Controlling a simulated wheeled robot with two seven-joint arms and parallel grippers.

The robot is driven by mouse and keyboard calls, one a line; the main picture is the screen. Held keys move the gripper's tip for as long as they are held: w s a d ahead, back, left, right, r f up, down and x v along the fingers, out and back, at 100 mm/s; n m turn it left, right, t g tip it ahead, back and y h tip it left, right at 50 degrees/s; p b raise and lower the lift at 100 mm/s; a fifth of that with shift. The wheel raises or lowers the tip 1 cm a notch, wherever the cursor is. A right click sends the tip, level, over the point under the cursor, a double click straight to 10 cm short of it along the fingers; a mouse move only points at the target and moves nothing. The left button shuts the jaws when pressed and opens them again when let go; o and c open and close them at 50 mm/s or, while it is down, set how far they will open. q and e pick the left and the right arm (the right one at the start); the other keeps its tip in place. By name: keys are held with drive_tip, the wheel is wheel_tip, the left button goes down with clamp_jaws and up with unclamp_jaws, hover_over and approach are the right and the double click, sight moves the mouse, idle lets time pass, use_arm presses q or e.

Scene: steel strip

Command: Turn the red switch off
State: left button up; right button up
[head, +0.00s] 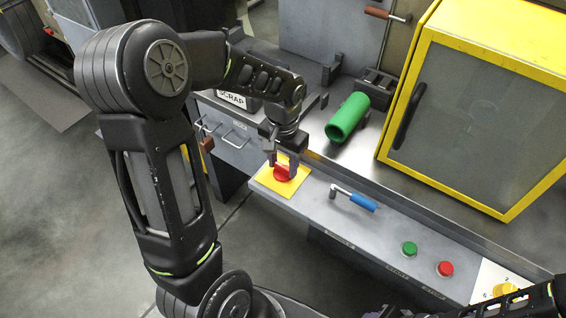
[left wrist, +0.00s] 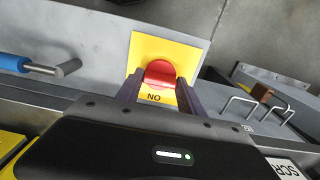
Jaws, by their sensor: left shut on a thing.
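The red switch (head: 283,172) is a red rotary knob on a yellow plate (head: 264,184) at the left end of the sloped grey panel. My left gripper (head: 284,164) comes down on it from above, with its fingers on either side of the knob and shut on it. In the left wrist view the red switch (left wrist: 159,73) sits between the two fingertips, and the letters "NO" show on the yellow plate (left wrist: 150,47) below it. The gripper fingers hide part of the knob and plate. My right arm shows only at the bottom right corner; its gripper cannot be made out.
Right of the switch on the panel are a blue-handled lever (head: 362,202), a green button (head: 409,249), a red button (head: 445,268) and a yellow dial (head: 505,290). A green cylinder (head: 348,117) lies behind. A yellow-framed cabinet (head: 470,110) stands at the right.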

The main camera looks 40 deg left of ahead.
sight(283, 166)
use_arm(q)
drive_tip(key=o, duration=1.4)
drive_tip(key=shift+c, duration=0.2)
drive_tip(key=shift+r, duration=0.1)
wheel_tip(283, 166, up, 8)
drive_tip(key=shift+f, duration=0.15)
